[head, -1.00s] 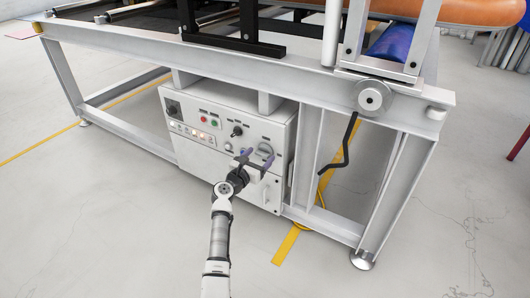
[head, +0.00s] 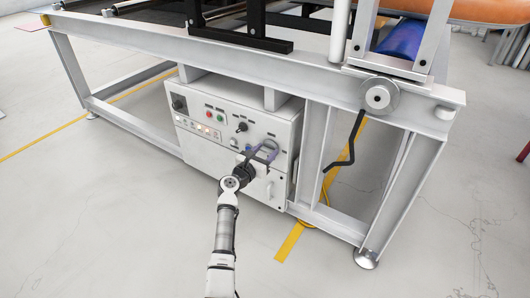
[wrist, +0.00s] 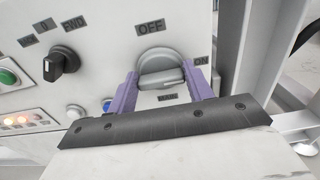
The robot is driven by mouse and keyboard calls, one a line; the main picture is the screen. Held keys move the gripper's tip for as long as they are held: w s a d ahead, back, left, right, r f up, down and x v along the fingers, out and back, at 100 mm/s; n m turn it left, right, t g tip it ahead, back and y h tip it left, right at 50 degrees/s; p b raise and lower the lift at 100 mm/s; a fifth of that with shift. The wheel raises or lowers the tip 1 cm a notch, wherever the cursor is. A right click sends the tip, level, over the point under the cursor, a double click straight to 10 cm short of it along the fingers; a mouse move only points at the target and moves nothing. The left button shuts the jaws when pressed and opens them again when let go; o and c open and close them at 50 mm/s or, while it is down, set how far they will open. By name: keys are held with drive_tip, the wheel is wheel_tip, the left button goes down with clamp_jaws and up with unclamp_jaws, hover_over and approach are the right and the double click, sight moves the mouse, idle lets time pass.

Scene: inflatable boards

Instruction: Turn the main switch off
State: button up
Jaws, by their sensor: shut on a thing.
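The main switch (wrist: 160,62) is a grey rotary knob on the white control box (head: 195,148). In the wrist view, OFF is printed above it, ON at its right, and a partly covered label below reads like MAIN. The knob's raised grip lies nearly level across the picture, its right end toward the ON side. My gripper (head: 264,154) is at the right part of the box's front. Its purple fingers, also in the wrist view (wrist: 162,77), stand on either side of the knob's grip and are shut on it. The fingers hide part of the knob's edges.
A black selector knob (wrist: 64,61), a green button (wrist: 8,76), a blue button (wrist: 107,104) and lit indicators (wrist: 22,121) share the panel. The grey machine frame (head: 320,150) stands above and right of the box, with a black crank handle (head: 351,145). The floor in front is clear.

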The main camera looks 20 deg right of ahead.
drive_tip(key=shift+r+n+p, duration=0.1)
drive_tip(key=shift+n+p, duration=0.2)
drive_tip(key=n+p, duration=0.2)
drive_tip(key=n, duration=0.1)
drive_tip(key=shift+w+r+p, duration=0.1)
drive_tip(key=shift+p, duration=0.2)
drive_tip(key=n+p, duration=0.3)
drive_tip(key=n, duration=0.2)
drive_tip(key=shift+a, duration=0.1)
drive_tip(key=n+p, duration=0.1)
drive_tip(key=n, duration=0.1)
drive_tip(key=n+p, duration=0.1)
drive_tip(key=n, duration=0.1)
drive_tip(key=shift+w+f+n+p, duration=0.1)
drive_tip(key=shift+f+n+p, duration=0.1)
drive_tip(key=shift+n+p, duration=0.2)
drive_tip(key=shift+f+n+p, duration=0.15)
drive_tip(key=shift+n+p, duration=0.7)
drive_tip(key=shift+n, duration=1.35)
drive_tip(key=o, duration=1)
drive_tip(key=shift+f, duration=0.1)
